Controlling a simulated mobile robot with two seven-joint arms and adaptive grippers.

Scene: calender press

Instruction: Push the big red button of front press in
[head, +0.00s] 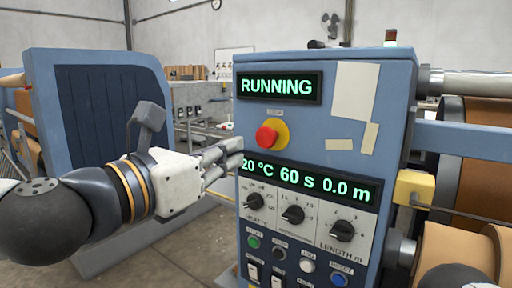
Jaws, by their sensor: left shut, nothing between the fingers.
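The big red button (267,136) sits on a yellow round base on the front face of the blue press cabinet (300,128), below the RUNNING display. My left gripper (236,152) is shut and empty. Its fingertips show just left of and slightly below the button, by the cabinet's left edge. I cannot tell how far they are from the panel in depth. The button looks raised from its base. My right gripper is not in view.
A RUNNING display (279,86) is above the button and a readout (310,180) below it. Dials and small push buttons fill the lower panel. A yellow box (413,187) and rollers (452,250) are at the right. A dark-blue panelled machine (100,110) stands behind my left arm.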

